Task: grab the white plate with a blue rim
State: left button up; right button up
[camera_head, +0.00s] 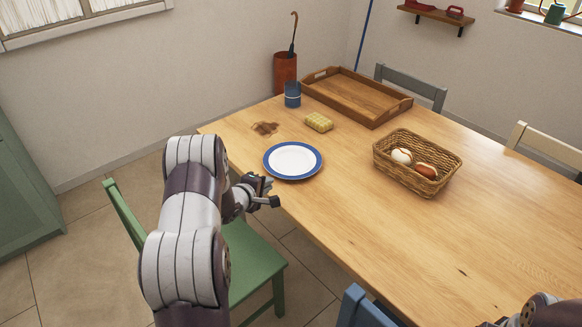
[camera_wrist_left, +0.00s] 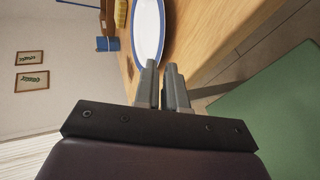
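The white plate with a blue rim (camera_head: 293,160) lies flat on the wooden table near its left edge. It also shows in the left wrist view (camera_wrist_left: 148,28), just beyond the fingertips. My left gripper (camera_head: 270,191) is just off the table edge, beside the near left side of the plate, with nothing held. In the left wrist view my left gripper (camera_wrist_left: 161,68) has its two fingers a little apart. Whether a fingertip touches the rim cannot be told. A part of my right arm shows at the bottom right corner; its fingers are not visible.
On the table (camera_head: 370,220) are a yellow sponge (camera_head: 318,122), a blue cup (camera_head: 292,95), a brown stain (camera_head: 265,128), a wooden tray (camera_head: 385,108) and a wicker basket (camera_head: 398,179). A green chair (camera_head: 250,262) stands under my left arm. The table's front middle is clear.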

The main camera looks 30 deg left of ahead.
aim_at(282, 176)
pick_arm(q)
jog(key=x, duration=0.9)
jog(key=shift+w+a+f+b, duration=0.1)
jog(key=shift+w+f+b, duration=0.1)
jog(key=shift+b, duration=0.2)
jog(key=shift+s+r, duration=0.1)
grip_shut()
